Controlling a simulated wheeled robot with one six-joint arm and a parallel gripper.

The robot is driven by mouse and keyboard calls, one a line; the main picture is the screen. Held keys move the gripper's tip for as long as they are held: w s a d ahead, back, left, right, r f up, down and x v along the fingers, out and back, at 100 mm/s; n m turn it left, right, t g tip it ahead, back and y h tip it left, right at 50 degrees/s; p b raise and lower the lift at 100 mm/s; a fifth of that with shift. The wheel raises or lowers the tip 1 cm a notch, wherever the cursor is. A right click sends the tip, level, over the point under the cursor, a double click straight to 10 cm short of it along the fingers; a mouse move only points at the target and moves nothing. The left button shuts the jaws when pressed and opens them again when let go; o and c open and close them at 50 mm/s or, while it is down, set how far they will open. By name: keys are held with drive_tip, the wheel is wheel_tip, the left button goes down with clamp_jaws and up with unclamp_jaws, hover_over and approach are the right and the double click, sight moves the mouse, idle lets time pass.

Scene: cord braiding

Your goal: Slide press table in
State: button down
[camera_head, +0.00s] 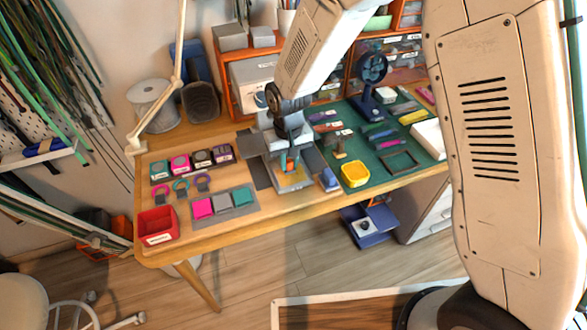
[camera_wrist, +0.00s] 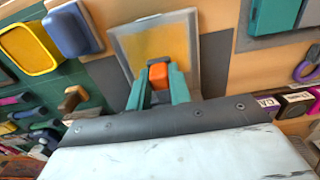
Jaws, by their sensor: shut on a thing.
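The press table, a pale metal tray with a dull yellow plate (camera_head: 292,181), lies at the front middle of the workbench; in the wrist view it shows as a pale-rimmed yellowish square (camera_wrist: 158,38). A small orange block (camera_wrist: 158,75), apparently its handle, stands at the tray's edge. My gripper (camera_wrist: 157,86) has its teal fingers closed on both sides of the orange block. In the head view my gripper (camera_head: 290,165) points down over the tray. The press body behind is mostly hidden by my wrist.
A dark mat strip (camera_head: 260,173) lies beside the press table. A yellow bin (camera_head: 355,173) and a blue block (camera_head: 330,180) stand to its right. A grey tray (camera_head: 240,208) with pink, grey and teal pieces and a red bin (camera_head: 157,226) are at left.

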drive_tip(key=c, duration=1.3)
unclamp_jaws()
drive_tip(key=shift+r, duration=3.9)
